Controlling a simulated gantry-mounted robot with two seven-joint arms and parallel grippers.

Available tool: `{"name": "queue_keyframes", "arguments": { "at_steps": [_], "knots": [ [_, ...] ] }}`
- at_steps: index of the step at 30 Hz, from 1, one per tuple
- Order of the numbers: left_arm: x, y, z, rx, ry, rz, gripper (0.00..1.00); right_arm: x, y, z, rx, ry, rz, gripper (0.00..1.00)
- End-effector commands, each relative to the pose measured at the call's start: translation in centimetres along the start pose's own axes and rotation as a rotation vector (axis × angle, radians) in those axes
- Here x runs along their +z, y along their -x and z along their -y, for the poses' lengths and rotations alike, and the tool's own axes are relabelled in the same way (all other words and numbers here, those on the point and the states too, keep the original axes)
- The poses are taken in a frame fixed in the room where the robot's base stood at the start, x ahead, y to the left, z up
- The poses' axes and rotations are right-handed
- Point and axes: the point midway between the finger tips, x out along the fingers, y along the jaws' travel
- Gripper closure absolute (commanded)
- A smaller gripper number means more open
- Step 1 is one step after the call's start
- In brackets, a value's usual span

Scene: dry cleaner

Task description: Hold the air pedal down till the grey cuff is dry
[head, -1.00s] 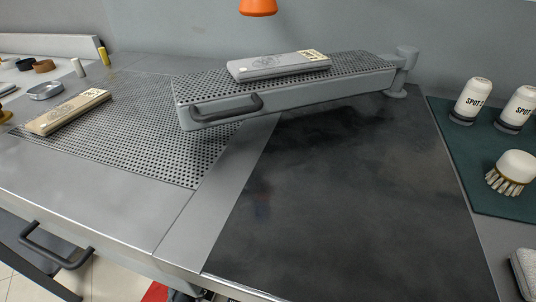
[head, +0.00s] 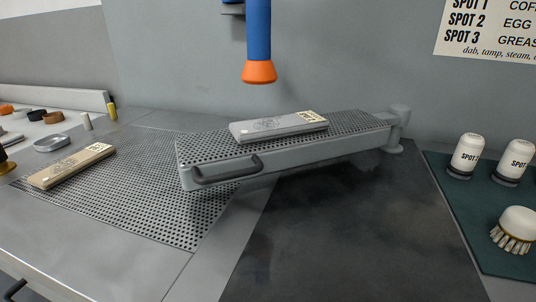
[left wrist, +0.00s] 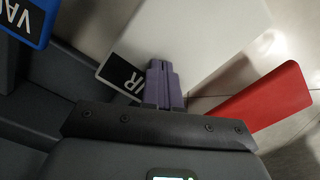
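The grey cuff (head: 278,127), a flat light-grey piece with a faint darker pattern and a pale tag at its right end, lies on the perforated arm board (head: 350,121). A blue hose with an orange nozzle (head: 259,72) hangs above it, apart from it. In the left wrist view, my left gripper (left wrist: 160,68) has its purple fingers together. They hide part of a black label (left wrist: 122,76) ending in "R", by a pale surface. A red piece (left wrist: 262,98) is to their right; I cannot tell if it belongs to the air pedal. My right gripper is not in view.
A blue pedal (left wrist: 38,12) marked "VA…" is at the left wrist view's top left. A tan cuff (head: 72,165) lies on the perforated table (head: 165,190). Spot bottles (head: 467,155) and a brush (head: 515,230) stand on a green mat (head: 500,215). The dark tabletop (head: 340,230) is clear.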

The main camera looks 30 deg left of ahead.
Motion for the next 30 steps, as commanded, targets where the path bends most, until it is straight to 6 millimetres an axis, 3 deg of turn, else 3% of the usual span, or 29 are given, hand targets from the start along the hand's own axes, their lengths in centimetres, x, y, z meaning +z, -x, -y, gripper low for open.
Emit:
{"name": "queue_keyframes", "arguments": {
  "at_steps": [30],
  "knots": [
    [0.0, -1.2, 0.0, 0.0, 0.0, 0.0, 1.0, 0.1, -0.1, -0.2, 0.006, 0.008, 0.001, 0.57]
  ]
}}
